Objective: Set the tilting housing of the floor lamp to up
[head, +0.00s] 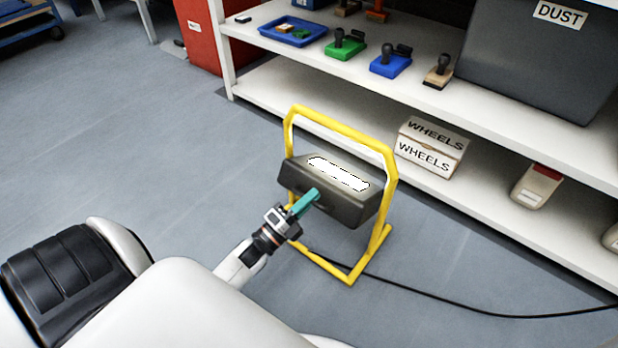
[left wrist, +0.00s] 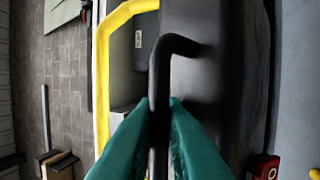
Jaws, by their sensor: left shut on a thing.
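The floor lamp has a yellow tube frame (head: 345,128) that stands on the floor in front of the shelf. Its dark housing (head: 345,208) hangs between the frame's sides, with the bright white panel (head: 338,172) facing upward. My left gripper (head: 312,196) has its teal fingers at the housing's near side. In the left wrist view, the fingers (left wrist: 159,118) are shut on a bent black handle (left wrist: 160,85) on the housing (left wrist: 215,70). In the head view the fingers mostly hide this handle. My right gripper is not in view.
A white shelf (head: 290,90) stands behind the lamp, with stamps, a blue tray (head: 293,31), a grey bin (head: 540,60) and WHEELS boxes (head: 430,146). A black cable (head: 450,307) runs right from the lamp across the floor. The floor at left is clear.

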